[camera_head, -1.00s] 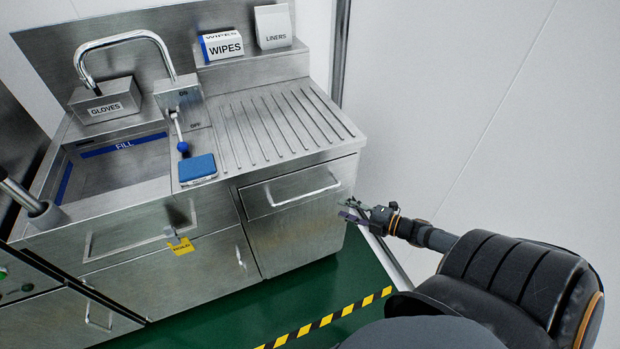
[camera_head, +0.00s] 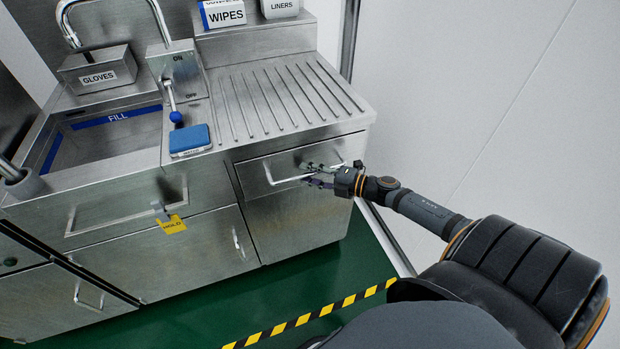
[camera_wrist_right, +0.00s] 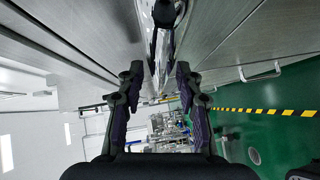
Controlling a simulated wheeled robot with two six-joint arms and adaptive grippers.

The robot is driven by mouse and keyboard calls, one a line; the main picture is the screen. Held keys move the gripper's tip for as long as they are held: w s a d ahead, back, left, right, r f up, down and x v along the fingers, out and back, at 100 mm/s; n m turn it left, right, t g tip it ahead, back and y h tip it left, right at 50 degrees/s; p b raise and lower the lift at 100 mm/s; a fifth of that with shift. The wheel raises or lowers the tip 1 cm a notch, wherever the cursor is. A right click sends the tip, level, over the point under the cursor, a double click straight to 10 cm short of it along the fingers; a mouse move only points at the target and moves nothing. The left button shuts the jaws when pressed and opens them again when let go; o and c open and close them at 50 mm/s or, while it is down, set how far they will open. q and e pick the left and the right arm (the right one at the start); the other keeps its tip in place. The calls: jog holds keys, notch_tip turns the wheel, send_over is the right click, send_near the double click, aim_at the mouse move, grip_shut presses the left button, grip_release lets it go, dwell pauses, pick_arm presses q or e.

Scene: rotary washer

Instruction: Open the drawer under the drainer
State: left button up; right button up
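The drawer (camera_head: 262,193) sits under the ribbed steel drainer (camera_head: 285,95) and looks shut. Its bar handle (camera_head: 281,181) runs across the front. My right gripper (camera_head: 306,174) is at the right part of this handle, with its fingers pointing left along the drawer front. In the right wrist view, the two fingertips (camera_wrist_right: 158,74) are apart, with the shiny handle bar (camera_wrist_right: 161,50) between them; a gap shows on each side. My left gripper is not in view.
A sink basin (camera_head: 110,140) with a tap lies left of the drainer, and a blue sponge (camera_head: 190,139) sits between them. A yellow tag (camera_head: 172,225) hangs from the left front. A white wall (camera_head: 480,100) stands at the right. The green floor (camera_head: 310,270) has a yellow-black stripe.

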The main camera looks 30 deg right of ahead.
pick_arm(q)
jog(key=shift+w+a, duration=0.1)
pick_arm(e)
jog(key=shift+a, duration=0.1)
grip_shut()
dwell(0.5)
